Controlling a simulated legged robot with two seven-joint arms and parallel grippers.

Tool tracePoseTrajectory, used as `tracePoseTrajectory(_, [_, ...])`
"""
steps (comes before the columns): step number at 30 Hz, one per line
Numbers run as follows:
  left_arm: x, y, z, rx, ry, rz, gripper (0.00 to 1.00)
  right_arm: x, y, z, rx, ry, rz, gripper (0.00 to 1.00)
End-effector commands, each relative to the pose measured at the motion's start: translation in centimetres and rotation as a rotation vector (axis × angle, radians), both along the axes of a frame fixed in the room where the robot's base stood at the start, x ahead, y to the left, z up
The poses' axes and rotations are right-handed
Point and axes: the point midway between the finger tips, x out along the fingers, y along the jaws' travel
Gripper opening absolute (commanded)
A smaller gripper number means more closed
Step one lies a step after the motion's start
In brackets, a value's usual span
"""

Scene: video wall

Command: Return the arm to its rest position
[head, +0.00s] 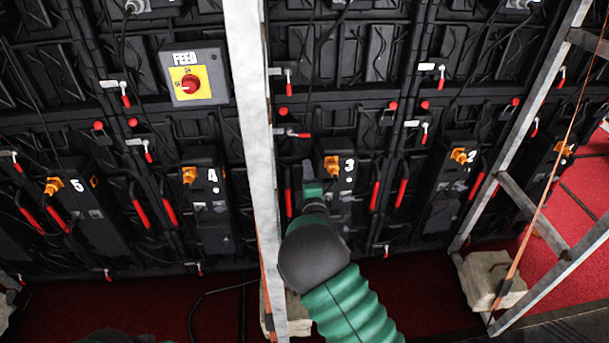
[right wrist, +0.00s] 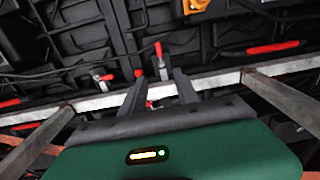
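My right arm, with its green ridged sleeve and dark wrist, reaches up from the bottom centre of the head view. Its gripper (head: 309,170) is in front of the black video-wall backs, just left of the unit marked 3 (head: 337,180). In the right wrist view the two dark fingers of the right gripper (right wrist: 160,80) stand apart with nothing held between them. A grey metal bar and red handles show beyond them. My left gripper is not in view; only a dark green part of mine shows at the bottom left edge of the head view.
A pale upright post (head: 254,150) stands close left of my right arm. A metal ladder-like frame (head: 530,120) leans at right, with a pale block (head: 490,280) at its foot. A FEED switch box (head: 193,77) is upper left. Dark red floor (head: 130,308) lies below.

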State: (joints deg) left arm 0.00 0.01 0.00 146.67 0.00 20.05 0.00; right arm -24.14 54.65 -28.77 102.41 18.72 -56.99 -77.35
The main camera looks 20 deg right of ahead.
Motion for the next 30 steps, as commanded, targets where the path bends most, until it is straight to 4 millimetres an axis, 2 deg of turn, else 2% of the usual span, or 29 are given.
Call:
tracePoseTrajectory(8, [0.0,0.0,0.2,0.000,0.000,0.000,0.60,-0.2,0.1,0.3,0.011,0.006,-0.003,0.37])
tracePoseTrajectory(11, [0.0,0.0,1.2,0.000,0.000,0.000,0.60,-1.3,-0.9,0.5,0.132,0.068,-0.035,0.37])
tracePoseTrajectory(13, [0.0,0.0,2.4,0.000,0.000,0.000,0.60,-3.2,-1.8,0.5,0.306,0.153,-0.083,0.37])
tracePoseTrajectory(14, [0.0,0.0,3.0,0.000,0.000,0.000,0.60,-4.4,-2.0,0.4,0.398,0.200,-0.108,0.37])
tracePoseTrajectory(17, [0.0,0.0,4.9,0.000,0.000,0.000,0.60,-9.7,-1.7,0.2,0.717,0.368,-0.217,0.37])
tracePoseTrajectory(21, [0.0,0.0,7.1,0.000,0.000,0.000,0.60,-18.5,0.5,0.6,1.062,0.580,-0.397,0.37])
tracePoseTrajectory(27, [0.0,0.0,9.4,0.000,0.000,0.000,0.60,-30.4,2.8,2.2,1.313,0.788,-0.686,0.37])
tracePoseTrajectory(30, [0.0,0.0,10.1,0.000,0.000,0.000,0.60,-34.9,3.2,2.7,1.359,0.841,-0.812,0.37])
